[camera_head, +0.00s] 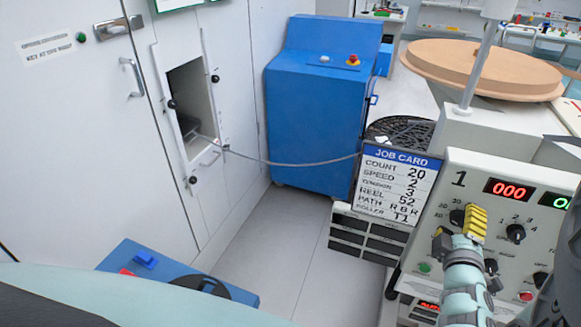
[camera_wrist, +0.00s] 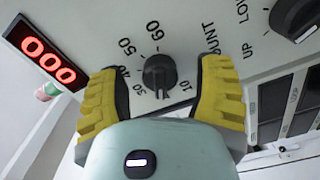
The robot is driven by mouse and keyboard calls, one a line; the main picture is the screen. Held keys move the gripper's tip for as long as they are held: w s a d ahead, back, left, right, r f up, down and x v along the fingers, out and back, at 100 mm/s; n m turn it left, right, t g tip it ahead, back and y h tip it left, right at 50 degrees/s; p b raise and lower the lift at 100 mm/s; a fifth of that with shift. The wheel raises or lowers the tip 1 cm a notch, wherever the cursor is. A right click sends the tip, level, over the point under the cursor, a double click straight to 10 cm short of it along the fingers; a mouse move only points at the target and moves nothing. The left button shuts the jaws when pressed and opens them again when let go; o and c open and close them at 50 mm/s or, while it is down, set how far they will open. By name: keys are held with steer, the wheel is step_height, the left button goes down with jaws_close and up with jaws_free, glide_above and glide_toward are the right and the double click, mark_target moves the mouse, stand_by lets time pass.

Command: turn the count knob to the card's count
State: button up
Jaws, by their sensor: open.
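The count knob (camera_wrist: 159,74) is black, with a raised grip bar, on the pale panel. In the wrist view the numbers 60, 50, 40, 30 and 10 are around it, with "COUNT" printed nearby. I cannot tell for sure which number it points to. My gripper (camera_wrist: 163,100) is open, with one yellow finger on each side of the knob and gaps between. In the head view my gripper (camera_head: 463,230) is at the panel's upper left knob, partly covering it. The job card (camera_head: 392,185) reads count 20.
The red display (camera_head: 509,190) reads 000; a green display (camera_head: 552,200) is beside it. Another knob (camera_head: 515,233) and a green button (camera_head: 425,267) are close to my gripper. A blue cabinet (camera_head: 318,110) stands behind. The grey floor (camera_head: 265,240) is clear.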

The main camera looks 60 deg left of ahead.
steer(key=v, duration=0.7)
steer(key=shift+d, duration=0.1)
